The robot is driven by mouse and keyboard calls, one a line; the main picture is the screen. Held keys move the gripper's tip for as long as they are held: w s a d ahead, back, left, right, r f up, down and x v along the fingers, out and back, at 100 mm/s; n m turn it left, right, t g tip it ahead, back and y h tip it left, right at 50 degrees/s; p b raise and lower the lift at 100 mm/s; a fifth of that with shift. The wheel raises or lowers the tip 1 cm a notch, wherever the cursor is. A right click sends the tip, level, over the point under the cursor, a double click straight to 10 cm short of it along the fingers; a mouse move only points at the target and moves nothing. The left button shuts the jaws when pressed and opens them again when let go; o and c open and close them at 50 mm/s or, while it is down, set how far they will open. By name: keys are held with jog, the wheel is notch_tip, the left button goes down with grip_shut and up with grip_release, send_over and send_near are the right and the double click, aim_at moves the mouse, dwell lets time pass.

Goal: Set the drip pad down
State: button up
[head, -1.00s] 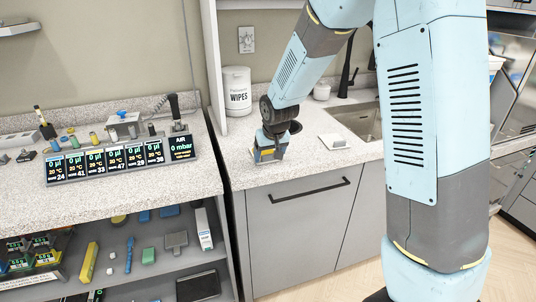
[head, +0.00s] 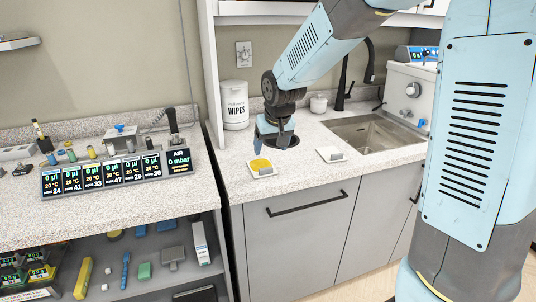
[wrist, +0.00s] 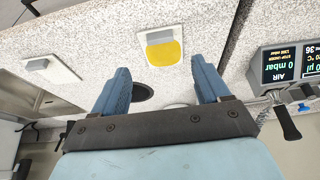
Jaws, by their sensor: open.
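A round yellow pad, which I take to be the drip pad (head: 261,163), lies flat on a white square plate (head: 269,173) near the counter's front edge. In the wrist view the yellow pad (wrist: 165,53) covers much of the white plate (wrist: 146,34), next to a grey bar. My gripper (head: 270,142) is just above and behind it in the head view. In the wrist view its two blue fingers (wrist: 160,70) are spread with nothing between them, apart from the pad.
A second white plate with a grey block (head: 331,154) lies to the right, before the sink (head: 375,132). A dark round opening (head: 290,141) is behind my gripper. A wipes tub (head: 235,105) stands at the back. A row of displays (head: 105,174) is on the left bench.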

jog(key=shift+s+d+r, duration=0.15)
jog(key=shift+s+r, duration=0.15)
jog(key=shift+r, duration=0.3)
jog(key=s+d+r+m, duration=0.1)
jog(key=s+d+r, duration=0.2)
jog(key=s+d, duration=0.3)
jog(key=s+d+r+m+t, duration=0.1)
jog(key=s+d+r, duration=0.3)
jog(key=s, duration=0.7)
jog(key=s+d+r+m+h, duration=0.1)
jog(key=s+d+r, duration=0.2)
jog(key=s+d, duration=0.5)
jog(key=shift+s+r, duration=0.2)
jog(key=shift+s, duration=0.35)
